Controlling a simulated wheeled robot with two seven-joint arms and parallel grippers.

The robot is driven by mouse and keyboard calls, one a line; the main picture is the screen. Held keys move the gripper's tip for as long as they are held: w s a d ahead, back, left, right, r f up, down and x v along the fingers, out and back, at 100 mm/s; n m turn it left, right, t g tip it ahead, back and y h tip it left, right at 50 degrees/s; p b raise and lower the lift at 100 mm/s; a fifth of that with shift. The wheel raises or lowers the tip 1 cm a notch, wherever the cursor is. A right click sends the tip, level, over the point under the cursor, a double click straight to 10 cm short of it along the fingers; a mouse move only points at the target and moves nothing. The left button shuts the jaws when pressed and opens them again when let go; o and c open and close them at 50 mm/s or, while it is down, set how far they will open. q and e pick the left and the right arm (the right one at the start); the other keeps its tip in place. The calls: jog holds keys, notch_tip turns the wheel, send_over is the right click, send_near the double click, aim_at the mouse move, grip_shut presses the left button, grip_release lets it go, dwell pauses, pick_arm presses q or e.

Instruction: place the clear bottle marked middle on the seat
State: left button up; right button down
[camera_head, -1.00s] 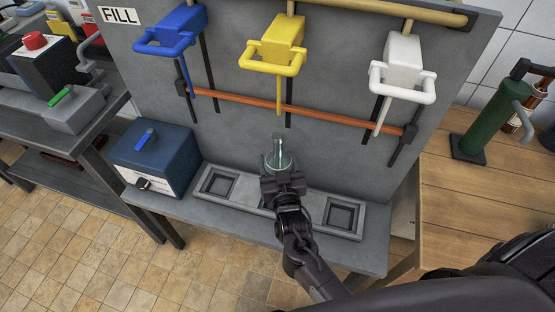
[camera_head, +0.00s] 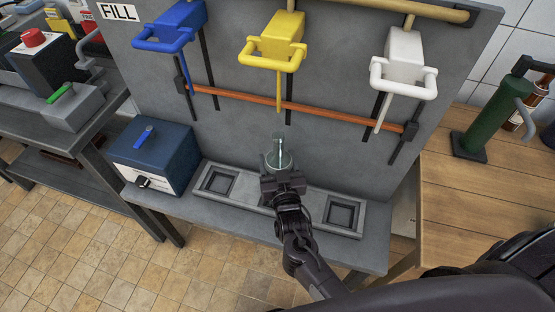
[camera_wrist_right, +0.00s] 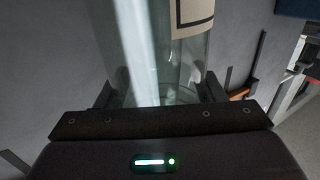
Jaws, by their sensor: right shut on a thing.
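A clear bottle (camera_head: 278,158) stands about upright at the middle of the grey seat strip (camera_head: 234,205), below the yellow valve. My right gripper (camera_head: 282,176) is shut on the bottle from the front. In the right wrist view the clear bottle (camera_wrist_right: 150,50) fills the space between my right gripper's fingers (camera_wrist_right: 158,92), and part of a cream label shows on it. The middle recess is hidden behind my gripper and the bottle, so I cannot tell whether the bottle touches the seat. My left gripper is not in view.
Square recesses show on the left (camera_head: 217,182) and right (camera_head: 341,213) of the strip. A blue box (camera_head: 150,157) stands left of it. Blue (camera_head: 178,27), yellow (camera_head: 277,40) and white (camera_head: 404,64) valves hang above, with an orange bar (camera_head: 300,110). A green cylinder (camera_head: 487,120) stands on the wooden table.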

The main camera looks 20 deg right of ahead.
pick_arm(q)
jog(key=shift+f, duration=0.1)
pick_arm(e)
jog(key=shift+f, duration=0.1)
jog(key=shift+c, duration=1.3)
grip_release()
jog(key=shift+f, duration=0.1)
jog(key=shift+s, duration=0.3)
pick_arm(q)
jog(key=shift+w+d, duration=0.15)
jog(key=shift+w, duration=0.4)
pick_arm(e)
jog(key=s+a, duration=0.1)
jog(key=s, duration=0.6)
jog(key=shift+s, duration=0.2)
